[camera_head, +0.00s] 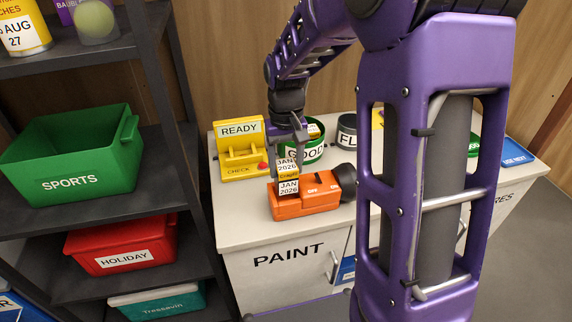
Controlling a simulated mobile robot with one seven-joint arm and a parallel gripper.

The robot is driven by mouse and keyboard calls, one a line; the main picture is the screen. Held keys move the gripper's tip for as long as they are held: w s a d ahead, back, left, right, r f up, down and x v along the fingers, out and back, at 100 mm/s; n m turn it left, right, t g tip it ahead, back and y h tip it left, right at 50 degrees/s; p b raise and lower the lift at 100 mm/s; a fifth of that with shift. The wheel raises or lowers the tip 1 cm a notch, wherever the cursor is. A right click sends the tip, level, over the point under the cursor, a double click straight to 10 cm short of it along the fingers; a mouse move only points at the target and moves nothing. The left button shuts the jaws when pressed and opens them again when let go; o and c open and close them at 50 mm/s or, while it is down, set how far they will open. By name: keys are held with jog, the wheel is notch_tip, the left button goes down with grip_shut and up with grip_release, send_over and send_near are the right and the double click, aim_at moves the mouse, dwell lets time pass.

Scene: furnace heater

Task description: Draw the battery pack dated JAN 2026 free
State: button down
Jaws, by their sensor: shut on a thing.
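The battery pack (289,174) is small and yellow, with a white label reading JAN 2026. It stands at the left end of the top of an orange flashlight-like tool (293,209). A second white label reading JAN 2026 (288,187) shows just below it, on the tool. The tool has OFF and ON marks and a black round head at its right end. My gripper (288,158) points down from above and is shut on the battery pack. I cannot tell whether the pack's lower end is still inside the tool.
A yellow READY/CHECK stand (238,150) with a red button is left of the tool. Behind are a green GOOD container (316,140) and a dark, partly hidden container (347,128). The PAINT cabinet top (237,208) is clear at front left. My arm hides the right side.

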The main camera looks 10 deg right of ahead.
jog(key=shift+r, duration=0.15)
jog(key=shift+r+p, duration=1.75)
jog(key=shift+r, duration=0.15)
